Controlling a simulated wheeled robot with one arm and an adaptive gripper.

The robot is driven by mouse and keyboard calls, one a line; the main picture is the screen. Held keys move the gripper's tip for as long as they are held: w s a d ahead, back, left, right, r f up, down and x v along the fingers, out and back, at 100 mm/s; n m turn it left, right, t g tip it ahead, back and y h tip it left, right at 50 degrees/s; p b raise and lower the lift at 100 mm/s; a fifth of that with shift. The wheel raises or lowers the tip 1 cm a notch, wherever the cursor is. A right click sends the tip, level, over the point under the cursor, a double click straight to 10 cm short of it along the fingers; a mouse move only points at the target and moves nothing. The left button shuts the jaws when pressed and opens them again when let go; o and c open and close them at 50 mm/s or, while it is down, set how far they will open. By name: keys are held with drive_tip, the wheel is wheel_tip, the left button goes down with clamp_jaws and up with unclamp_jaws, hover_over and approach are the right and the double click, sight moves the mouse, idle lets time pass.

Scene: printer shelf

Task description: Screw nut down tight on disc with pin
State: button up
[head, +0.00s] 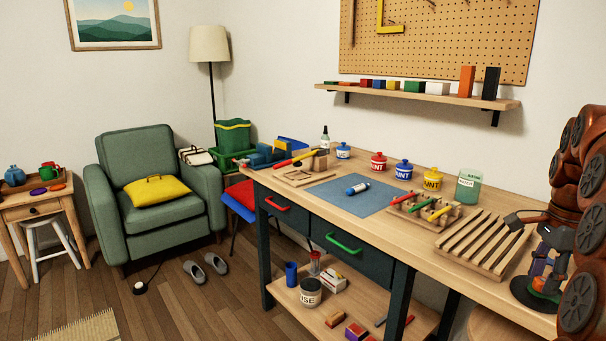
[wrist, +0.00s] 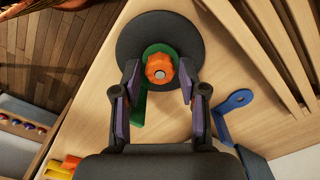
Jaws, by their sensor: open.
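A dark round disc (wrist: 160,28) lies on the wooden bench top in the wrist view; its edge also shows in the head view (head: 528,294). An orange lobed nut (wrist: 152,65) sits over the disc, with the grey end of a pin (wrist: 159,74) showing in its centre. A green piece (wrist: 140,104) lies under the nut and sticks out toward me. My gripper (wrist: 160,78) is open, its purple-padded fingertips on either side of the nut with gaps on both sides. How far the nut is down the pin cannot be told.
A blue bracket-like piece (wrist: 234,103) lies right of my gripper in the wrist view. A slatted wooden rack (head: 482,243) stands close by on the bench. A block with coloured-handled tools (head: 425,210) and several labelled jars stand farther along.

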drive_tip(key=n+p, duration=0.2)
drive_tip(key=n, duration=0.2)
drive_tip(key=shift+r, duration=0.2)
drive_tip(key=n+p, duration=0.2)
drive_tip(key=n, duration=0.2)
drive_tip(key=n+p, duration=0.3)
drive_tip(key=n, duration=0.2)
drive_tip(key=shift+n, duration=0.4)
drive_tip(key=shift+f+n+p, duration=0.2)
drive_tip(key=shift+n+p, duration=0.35)
drive_tip(key=shift+n, duration=0.45)
drive_tip(key=shift+c, duration=0.3)
